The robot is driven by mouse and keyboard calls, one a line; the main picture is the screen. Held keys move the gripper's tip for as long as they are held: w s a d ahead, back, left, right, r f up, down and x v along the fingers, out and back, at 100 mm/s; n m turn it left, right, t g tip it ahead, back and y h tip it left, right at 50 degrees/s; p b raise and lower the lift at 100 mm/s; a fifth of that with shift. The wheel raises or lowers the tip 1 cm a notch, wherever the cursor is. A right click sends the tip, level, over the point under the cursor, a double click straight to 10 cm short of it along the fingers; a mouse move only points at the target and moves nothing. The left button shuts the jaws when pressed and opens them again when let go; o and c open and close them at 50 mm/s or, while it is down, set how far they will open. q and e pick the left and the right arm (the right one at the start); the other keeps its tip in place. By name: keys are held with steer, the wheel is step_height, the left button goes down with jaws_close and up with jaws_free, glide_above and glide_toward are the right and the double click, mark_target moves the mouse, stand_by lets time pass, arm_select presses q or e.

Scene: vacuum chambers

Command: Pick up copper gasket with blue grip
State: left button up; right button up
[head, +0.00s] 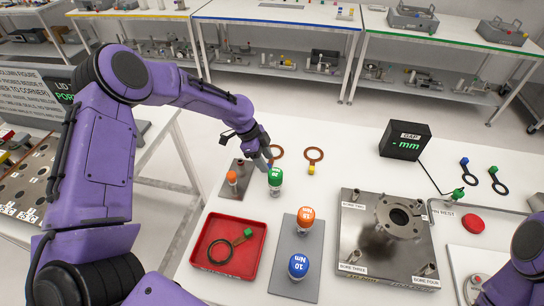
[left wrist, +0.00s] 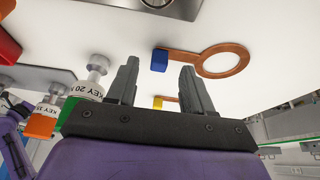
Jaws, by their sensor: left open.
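The copper gasket with the blue grip shows in the left wrist view as a flat ring (left wrist: 236,60) with a blue block (left wrist: 160,60) on its tab, lying on the white table. In the head view its ring (head: 279,152) lies just beyond my left gripper (head: 268,160), which hides its grip. My left gripper (left wrist: 159,64) is open and empty, and the blue block appears between its fingertips in the wrist view. I cannot tell how far above the block they are. A second copper gasket (head: 314,154) with a yellow grip (head: 311,170) lies to the right. My right gripper is out of view.
A green-topped key (head: 275,175) stands close beside my left gripper. A red tray (head: 207,258) holds a dark gasket with a green grip. A metal plate with a flange (head: 380,270) and a gap display (head: 405,141) stand to the right. The table beyond the copper gaskets is clear.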

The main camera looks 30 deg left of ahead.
arm_select(q)
steer(key=shift+x, duration=0.95)
steer(key=shift+s, duration=0.1)
jaws_close()
steer(key=shift+r, duration=0.1)
